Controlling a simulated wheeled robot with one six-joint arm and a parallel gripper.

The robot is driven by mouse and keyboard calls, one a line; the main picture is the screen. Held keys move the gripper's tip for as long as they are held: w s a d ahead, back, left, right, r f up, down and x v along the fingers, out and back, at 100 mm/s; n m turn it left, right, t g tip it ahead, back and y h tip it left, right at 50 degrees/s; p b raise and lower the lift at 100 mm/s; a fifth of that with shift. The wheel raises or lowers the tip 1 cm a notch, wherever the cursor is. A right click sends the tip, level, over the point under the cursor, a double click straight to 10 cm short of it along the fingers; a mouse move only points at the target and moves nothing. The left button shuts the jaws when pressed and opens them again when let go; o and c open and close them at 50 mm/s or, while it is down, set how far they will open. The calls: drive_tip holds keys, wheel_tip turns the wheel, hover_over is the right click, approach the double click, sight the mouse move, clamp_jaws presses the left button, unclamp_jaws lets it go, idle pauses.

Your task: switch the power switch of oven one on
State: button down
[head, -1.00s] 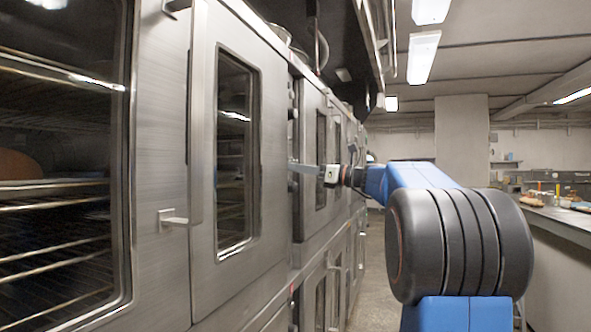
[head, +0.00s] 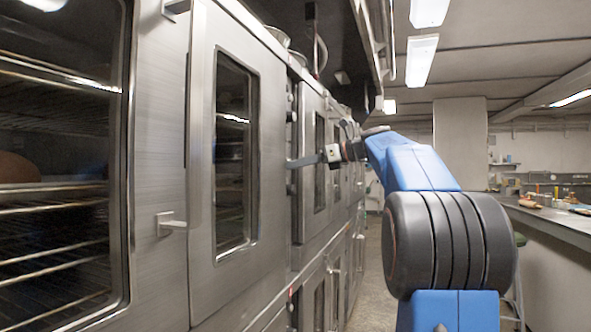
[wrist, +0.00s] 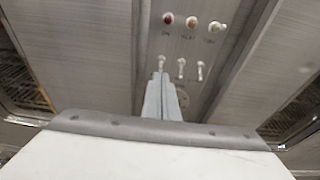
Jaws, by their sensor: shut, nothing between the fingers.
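My gripper (head: 291,163) is shut and empty, with its thin fingers pointing left at the narrow control strip (head: 293,110) between oven doors in the head view. In the wrist view, the shut fingers (wrist: 163,78) end just below the leftmost of three small pale toggle switches (wrist: 161,62). I cannot tell whether they touch it. The middle toggle (wrist: 181,67) and right toggle (wrist: 200,70) stand to its right. The lettering is too blurred to read surely.
An aisle (head: 370,270) runs along the ovens, with a counter (head: 555,222) at the right.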

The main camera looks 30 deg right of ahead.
drive_tip(key=shift+d+r+g+h, duration=0.1)
drive_tip(key=shift+r+g+h, duration=0.65)
drive_tip(key=shift+g, duration=0.35)
drive_tip(key=shift+r, duration=0.7)
